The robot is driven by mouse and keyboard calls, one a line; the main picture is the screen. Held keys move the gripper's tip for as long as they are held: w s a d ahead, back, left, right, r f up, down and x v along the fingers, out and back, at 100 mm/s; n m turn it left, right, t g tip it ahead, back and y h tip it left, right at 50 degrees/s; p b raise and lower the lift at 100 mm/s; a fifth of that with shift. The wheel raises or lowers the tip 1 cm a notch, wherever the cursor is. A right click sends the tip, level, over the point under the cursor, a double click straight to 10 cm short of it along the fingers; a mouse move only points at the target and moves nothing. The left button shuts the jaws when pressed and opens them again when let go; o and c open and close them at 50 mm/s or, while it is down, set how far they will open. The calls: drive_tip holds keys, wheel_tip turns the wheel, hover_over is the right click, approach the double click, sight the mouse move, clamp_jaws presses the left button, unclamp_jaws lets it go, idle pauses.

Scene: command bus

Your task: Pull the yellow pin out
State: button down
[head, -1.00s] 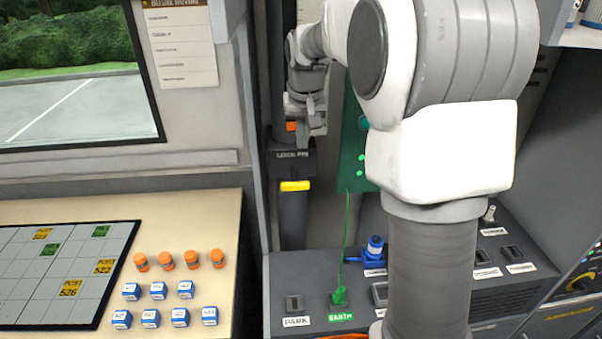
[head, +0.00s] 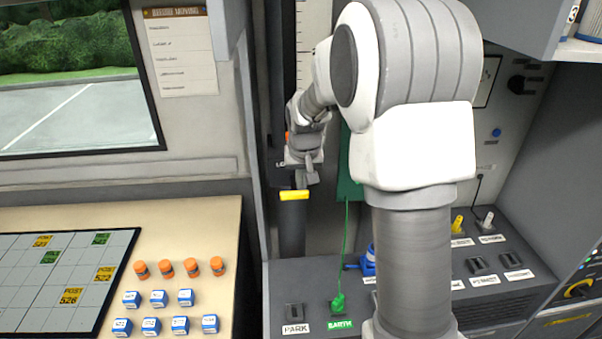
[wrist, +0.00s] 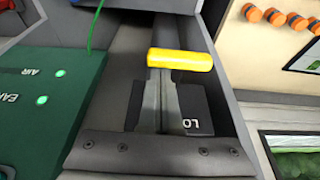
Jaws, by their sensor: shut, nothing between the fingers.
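The yellow pin (head: 294,195) shows as a short yellow bar across the dark post below the lock block, at the back of the head view. It also shows in the wrist view (wrist: 180,60), lying crosswise just past my fingertips. My gripper (head: 305,182) points down just above the pin's right part in the head view. In the wrist view my gripper (wrist: 161,76) has its fingers together with nothing held. Whether the fingertips touch the pin I cannot tell. The black lock block (wrist: 195,112) is partly behind the fingers, with "LO" readable.
A green panel (wrist: 50,95) with lit lamps stands close beside the post, with a green cable (head: 345,240) hanging to the grey console (head: 400,300). A beige desk (head: 215,235) with orange and blue pieces is at left. My arm hides part of the console.

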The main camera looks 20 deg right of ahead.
drive_tip(key=shift+s, duration=0.2)
drive_tip(key=shift+s+a+b, duration=0.25)
drive_tip(key=shift+s+b, duration=0.15)
drive_tip(key=shift+s, duration=0.75)
drive_tip(key=shift+s+a+b, duration=0.25)
drive_tip(key=shift+s+b, duration=0.15)
drive_tip(key=shift+s, duration=0.75)
drive_tip(key=shift+f, duration=0.1)
drive_tip(key=v, duration=1.7)
drive_tip(key=shift+r, duration=0.35)
drive_tip(key=s+a+f+n+t, duration=0.1)
drive_tip(key=s+f, duration=0.1)
drive_tip(key=s, duration=0.8)
drive_tip(key=s+a+f+n, duration=0.1)
drive_tip(key=s+a+f, duration=0.1)
drive_tip(key=s, duration=0.8)
drive_tip(key=shift+a+f+t+y, duration=0.15)
drive_tip(key=shift+f+t+y, duration=0.25)
drive_tip(key=shift+f, duration=0.4)
